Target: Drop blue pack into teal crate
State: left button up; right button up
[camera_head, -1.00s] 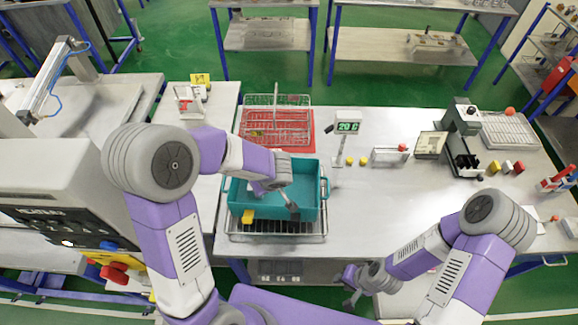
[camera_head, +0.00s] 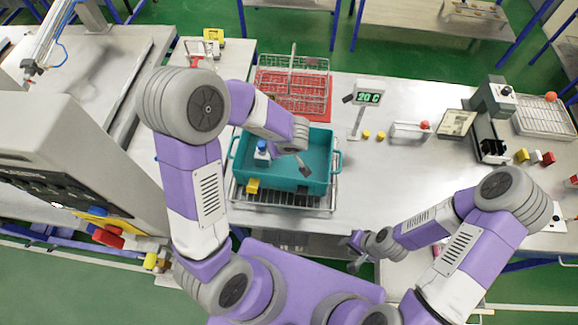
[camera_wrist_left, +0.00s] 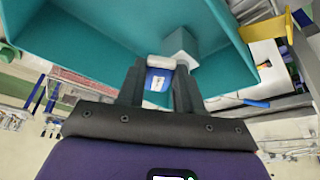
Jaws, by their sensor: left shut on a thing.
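The teal crate (camera_head: 318,181) stands on a wire rack on the table, with its open top facing up. My left gripper (camera_head: 304,168) is over the crate's right half. In the left wrist view the gripper (camera_wrist_left: 158,88) is shut on the blue pack (camera_wrist_left: 158,82), which has a white label and a pale end. The crate wall (camera_wrist_left: 80,45) lies beyond it, with a pale grey block (camera_wrist_left: 182,46) inside. In the head view a small blue-topped thing (camera_head: 262,147) shows at the crate's left side. My right gripper (camera_head: 355,262) hangs by the table's front edge, its jaws unclear.
A yellow piece (camera_head: 253,186) is at the crate's front left. A wire basket on a red mat (camera_head: 290,112) stands behind the crate. A display reading 20 C (camera_head: 369,98) stands to the right. The table middle, right of the crate, is mostly clear.

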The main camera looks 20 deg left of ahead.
pick_arm(q)
jog(key=shift+w+f, duration=0.1)
jog(key=shift+f, duration=0.15)
jog(key=o, duration=1.1)
jog(key=shift+r, duration=0.1)
jog(key=p+v, duration=0.2)
jog(key=v, duration=0.5)
jog(key=shift+r+p, duration=0.2)
jog(key=shift+p, duration=0.15)
jog(key=shift+d, duration=0.1)
